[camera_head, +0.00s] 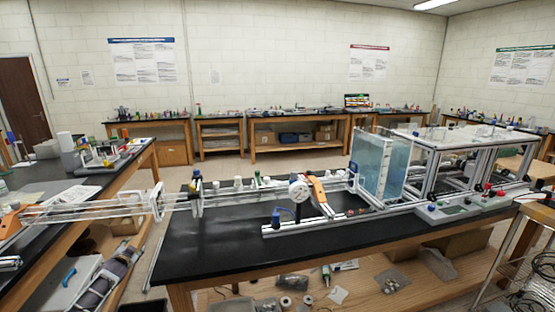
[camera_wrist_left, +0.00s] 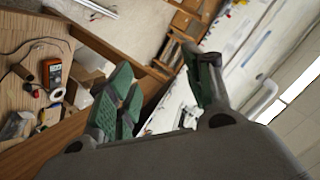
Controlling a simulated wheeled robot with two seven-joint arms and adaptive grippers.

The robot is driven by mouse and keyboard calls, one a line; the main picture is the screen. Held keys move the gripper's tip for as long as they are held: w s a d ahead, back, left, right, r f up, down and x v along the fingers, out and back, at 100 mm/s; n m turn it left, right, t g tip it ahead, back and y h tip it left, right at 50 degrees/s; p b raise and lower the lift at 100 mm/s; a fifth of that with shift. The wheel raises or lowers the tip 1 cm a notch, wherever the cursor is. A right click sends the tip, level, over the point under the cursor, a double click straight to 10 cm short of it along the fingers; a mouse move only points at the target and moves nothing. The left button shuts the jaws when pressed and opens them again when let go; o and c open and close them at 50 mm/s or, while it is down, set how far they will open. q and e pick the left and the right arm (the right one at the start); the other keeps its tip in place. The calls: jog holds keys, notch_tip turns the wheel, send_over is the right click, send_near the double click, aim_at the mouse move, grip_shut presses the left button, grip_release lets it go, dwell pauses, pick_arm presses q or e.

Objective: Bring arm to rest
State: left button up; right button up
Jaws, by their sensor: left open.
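My left gripper (camera_wrist_left: 165,72) shows in the left wrist view. Its green-padded fingers stand wide apart, with nothing between them. Behind them the room appears tilted.
The black bench top (camera_head: 215,245) is bare at its front left. A clear blue-tinted tank (camera_head: 378,165) stands at its right. Long rails (camera_head: 90,208) bridge the gap to the left bench. In the wrist view, an orange meter (camera_wrist_left: 53,74) lies on a wooden surface.

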pick_arm(q)
jog(key=s+d+f+n+g+h, duration=0.1)
jog(key=s+d+f+g, duration=0.1)
jog(key=s+d+f, duration=0.65)
jog(key=s+d+f+g+h, duration=0.1)
jog(key=s+d+f+g, duration=0.15)
jog(key=s+f, duration=1.15)
jog(key=s+d+f+n+g+h, duration=0.15)
jog(key=s+d+f, duration=0.5)
jog(key=f, duration=1.05)
jog(key=s+d+f+g, duration=0.2)
jog(key=s+d+f, duration=0.3)
jog(key=s, duration=0.9)
jog(key=s+d+f+g+h, duration=0.1)
jog(key=s+d+f, duration=0.3)
jog(key=s, duration=1.1)
jog(key=s+d+f+g, duration=0.2)
jog(key=s+d+f, duration=0.3)
jog(key=s, duration=0.9)
jog(key=d, duration=0.3)
jog(key=shift+s+f+g, duration=0.3)
jog(key=shift+s+g, duration=0.05)
jog(key=shift+g, duration=0.05)
jog(key=shift+d+h, duration=0.1)
jog(key=shift+h, duration=0.15)
